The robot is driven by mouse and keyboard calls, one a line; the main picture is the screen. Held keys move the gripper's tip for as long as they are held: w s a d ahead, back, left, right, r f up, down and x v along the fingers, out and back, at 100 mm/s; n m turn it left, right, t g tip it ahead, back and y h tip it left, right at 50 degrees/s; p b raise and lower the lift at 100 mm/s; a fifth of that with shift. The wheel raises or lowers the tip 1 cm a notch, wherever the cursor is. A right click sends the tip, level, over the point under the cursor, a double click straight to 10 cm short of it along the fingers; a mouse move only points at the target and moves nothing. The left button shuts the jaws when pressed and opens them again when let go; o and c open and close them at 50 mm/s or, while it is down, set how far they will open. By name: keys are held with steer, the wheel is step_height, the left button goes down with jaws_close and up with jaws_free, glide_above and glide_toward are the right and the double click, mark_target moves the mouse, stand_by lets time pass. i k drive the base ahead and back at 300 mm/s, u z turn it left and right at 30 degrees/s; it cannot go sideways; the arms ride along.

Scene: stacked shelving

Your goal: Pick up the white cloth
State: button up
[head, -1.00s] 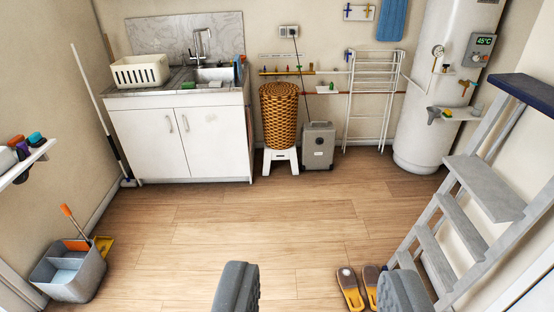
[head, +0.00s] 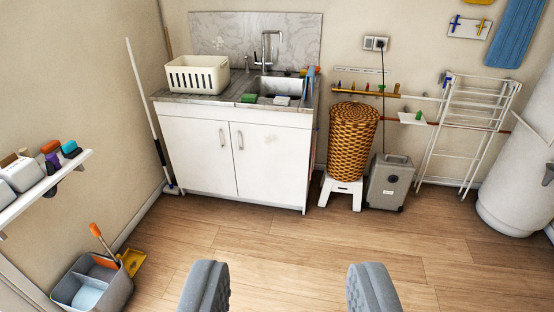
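A small white item (head: 282,100) lies on the front edge of the sink counter, right of a green sponge (head: 249,98). It may be the white cloth, but it is too small to be sure. My gripper (head: 288,275) is at the bottom of the picture, its two grey fingers wide apart with only floor showing between them. It is well short of the counter and touches nothing.
The white sink cabinet (head: 230,160) carries a cream basket (head: 198,75). A wicker basket (head: 353,142) on a white stool and a grey case (head: 390,182) stand right of it. A divided bucket (head: 92,288) is at lower left. The middle floor is clear.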

mark_target(279, 99)
steer(key=u, duration=0.05)
steer(key=i, duration=2.6)
steer(key=z, duration=0.6)
steer(key=i, duration=1.05)
steer(key=z, duration=0.25)
